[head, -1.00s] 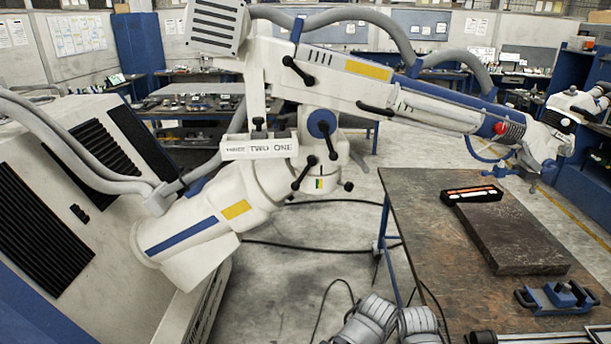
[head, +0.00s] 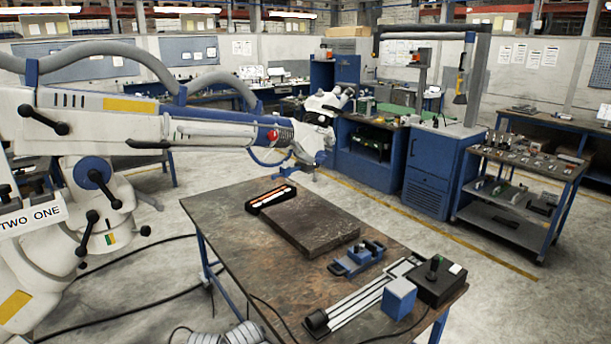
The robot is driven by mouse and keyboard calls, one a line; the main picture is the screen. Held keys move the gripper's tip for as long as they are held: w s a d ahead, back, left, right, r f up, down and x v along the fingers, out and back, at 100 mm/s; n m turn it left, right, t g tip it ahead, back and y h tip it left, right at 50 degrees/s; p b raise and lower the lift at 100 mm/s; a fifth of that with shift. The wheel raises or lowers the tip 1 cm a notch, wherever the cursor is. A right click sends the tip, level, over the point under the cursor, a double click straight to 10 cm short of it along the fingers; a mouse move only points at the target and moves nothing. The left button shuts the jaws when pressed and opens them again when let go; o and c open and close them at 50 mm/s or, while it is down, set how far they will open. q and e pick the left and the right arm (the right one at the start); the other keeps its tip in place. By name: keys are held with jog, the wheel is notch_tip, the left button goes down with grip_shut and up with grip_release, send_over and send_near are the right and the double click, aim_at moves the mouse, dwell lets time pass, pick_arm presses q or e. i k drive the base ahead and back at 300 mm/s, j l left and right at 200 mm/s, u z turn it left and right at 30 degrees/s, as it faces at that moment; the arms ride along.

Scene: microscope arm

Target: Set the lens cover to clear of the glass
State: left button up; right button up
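The white microscope arm (head: 200,133) reaches in from the left and slopes slightly down to the right. Its optical head (head: 312,142) hangs just beyond the far edge of the table, with eyepieces (head: 328,102) on top. A red knob (head: 272,135) sits on the arm just before the head. The lens cover and the glass are too small to pick out at the underside of the head, so the cover's position cannot be told. Neither of my grippers is in view.
The worktable (head: 245,240) holds a black tray (head: 270,197), a dark stone slab (head: 310,222), a blue clamp (head: 357,257), a blue block (head: 399,298) and a black control box (head: 438,280). Black cables lie on the floor left of it. Floor is open to the right.

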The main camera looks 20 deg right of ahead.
aim_at(314, 178)
jog(key=k+l, duration=0.1)
jog(key=l, duration=1)
jog(key=k+l+u, duration=0.1)
jog(key=l, duration=0.45)
jog(key=k+l, duration=0.15)
jog(key=l, duration=0.4)
jog(key=i+l+u, duration=0.1)
jog(key=l, duration=0.75)
jog(key=i+l+u, duration=0.1)
jog(key=l, duration=0.8)
jog(key=l+u, duration=0.1)
jog(key=l, duration=0.8)
jog(key=i+l, duration=0.15)
jog(key=l, duration=0.25)
jog(key=i+l+u, duration=0.1)
jog(key=l, duration=0.25)
jog(key=i+l, duration=0.25)
jog(key=l, duration=0.15)
jog(key=i+l+u, duration=0.1)
jog(key=l, duration=0.25)
jog(key=i+l, duration=0.15)
jog(key=l, duration=0.25)
jog(key=i+l, duration=0.15)
jog(key=l, duration=0.25)
jog(key=i+l+u, duration=0.1)
jog(key=i+l, duration=0.3)
jog(key=i, duration=0.15)
jog(key=i+l, duration=0.45)
jog(key=i, duration=0.15)
jog(key=j+u, duration=0.05)
